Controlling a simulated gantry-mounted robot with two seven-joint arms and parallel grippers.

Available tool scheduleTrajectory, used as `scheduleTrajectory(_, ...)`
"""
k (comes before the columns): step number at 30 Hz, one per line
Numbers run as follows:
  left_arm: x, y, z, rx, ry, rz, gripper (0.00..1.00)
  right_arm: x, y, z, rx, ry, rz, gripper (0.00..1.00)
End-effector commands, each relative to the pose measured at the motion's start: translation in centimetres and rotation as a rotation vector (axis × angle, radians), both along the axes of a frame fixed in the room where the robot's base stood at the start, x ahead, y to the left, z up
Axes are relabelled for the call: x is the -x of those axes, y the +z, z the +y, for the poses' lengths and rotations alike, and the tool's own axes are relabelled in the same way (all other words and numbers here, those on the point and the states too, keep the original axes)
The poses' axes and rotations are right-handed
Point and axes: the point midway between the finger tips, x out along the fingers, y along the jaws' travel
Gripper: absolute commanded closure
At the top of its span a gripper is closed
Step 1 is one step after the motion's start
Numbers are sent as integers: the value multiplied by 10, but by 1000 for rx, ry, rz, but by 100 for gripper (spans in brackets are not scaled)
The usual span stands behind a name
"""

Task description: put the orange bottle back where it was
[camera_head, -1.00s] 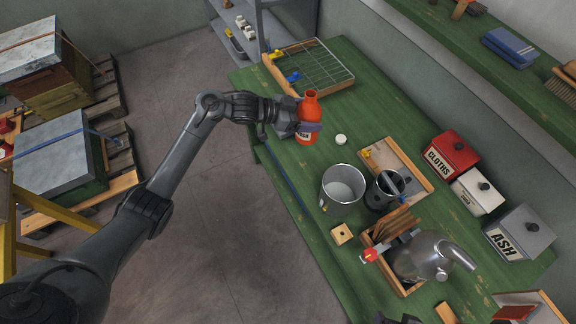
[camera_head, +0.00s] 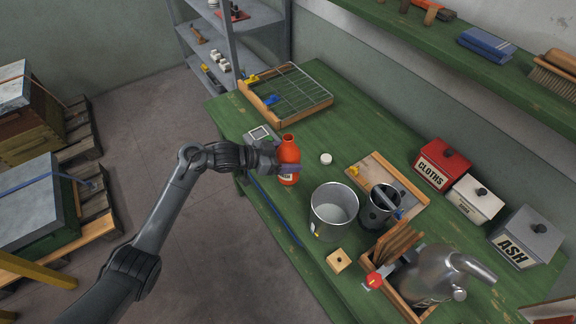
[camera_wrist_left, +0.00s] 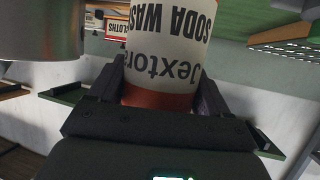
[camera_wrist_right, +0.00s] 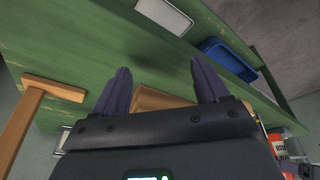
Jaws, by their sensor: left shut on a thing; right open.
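The orange bottle (camera_head: 289,166) is upright at the left edge of the green table in the head view, its neck uncapped. My left gripper (camera_head: 284,171) is shut around its body from the left. Whether its base touches the table is unclear. In the left wrist view, the bottle's white label (camera_wrist_left: 168,38) reads "SODA WASH" upside down between the fingers of my left gripper (camera_wrist_left: 165,88). My right gripper (camera_wrist_right: 163,82) is open with nothing held between its fingers in the right wrist view; it is outside the head view.
A grey scale (camera_head: 262,136) lies just behind the bottle. A round white cap (camera_head: 326,159) lies to its right. A metal pot (camera_head: 333,211), dark can (camera_head: 381,211) and framed mesh (camera_head: 290,95) stand on the green table (camera_head: 335,120). Table surface around the cap is clear.

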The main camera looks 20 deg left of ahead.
Motion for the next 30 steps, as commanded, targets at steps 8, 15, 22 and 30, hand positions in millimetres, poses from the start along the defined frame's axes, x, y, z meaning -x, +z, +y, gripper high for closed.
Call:
scheduleTrajectory(8, 0, -31, -1, 2, 1, 1, 72, 0, -9, 0, 0, 0, 0, 26)
scheduleTrajectory(15, 0, -35, 0, 1, 0, -2, 72, 0, -9, 1, -4, -3, 0, 26)
scheduleTrajectory(22, 0, -39, 0, 1, 0, -1, 72, 0, -10, 2, -10, -6, -1, 26)
scheduleTrajectory(30, 0, -39, 0, 0, 0, 0, 0, 0, -10, 2, -11, -7, 0, 26)
